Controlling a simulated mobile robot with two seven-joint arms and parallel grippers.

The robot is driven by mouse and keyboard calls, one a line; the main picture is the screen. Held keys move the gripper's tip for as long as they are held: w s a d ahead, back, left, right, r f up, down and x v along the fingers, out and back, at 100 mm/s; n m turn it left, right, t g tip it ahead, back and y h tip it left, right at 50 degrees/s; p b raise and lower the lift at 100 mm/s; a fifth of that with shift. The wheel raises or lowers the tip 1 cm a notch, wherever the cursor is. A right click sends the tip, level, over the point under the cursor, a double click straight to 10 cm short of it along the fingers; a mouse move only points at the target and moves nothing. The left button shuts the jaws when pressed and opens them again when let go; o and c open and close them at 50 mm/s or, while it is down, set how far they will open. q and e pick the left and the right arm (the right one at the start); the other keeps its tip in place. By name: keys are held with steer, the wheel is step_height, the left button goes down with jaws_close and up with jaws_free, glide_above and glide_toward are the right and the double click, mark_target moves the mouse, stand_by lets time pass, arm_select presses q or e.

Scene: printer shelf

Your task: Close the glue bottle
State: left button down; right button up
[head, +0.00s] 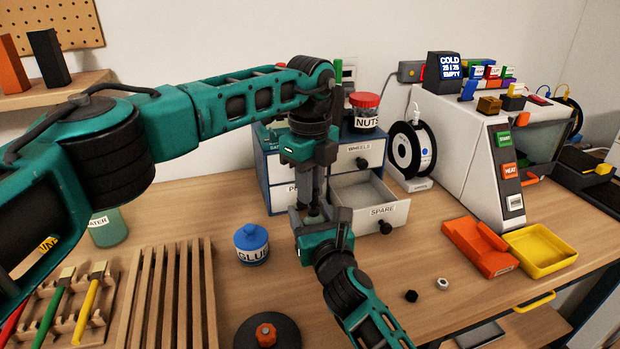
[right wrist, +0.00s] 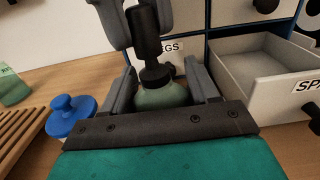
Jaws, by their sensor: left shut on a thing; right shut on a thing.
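A small green bottle (right wrist: 162,97) stands between the fingers of my right gripper (right wrist: 163,88), which is shut on it. The right gripper also shows in the head view (head: 318,214). A dark cap-like piece (right wrist: 146,35) rises above the bottle, its lower end at the bottle's top; whether it is seated cannot be told. My left gripper (head: 309,200) comes down from above, directly over the right gripper, and is shut on this dark piece. A blue-lidded jar labelled GLUE (head: 251,254) stands apart to the left on the table, and its lid (right wrist: 70,115) is on.
A drawer cabinet (head: 281,200) stands behind the grippers, with its SPARE drawer (head: 383,212) pulled open. A slatted wooden rack (head: 172,300) lies at the left. A black nut (head: 411,296) and a pale nut (head: 442,284) lie at the right. Orange (head: 478,247) and yellow (head: 541,250) trays lie beyond.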

arm_select(q)
steer(key=shift+f, duration=0.7)
stand_by(0.5)
steer(key=c, duration=1)
jaws_free()
steer(key=shift+o, duration=0.2)
step_height(320, 180, up, 12)
arm_select(e)
steer(key=o, duration=1.6)
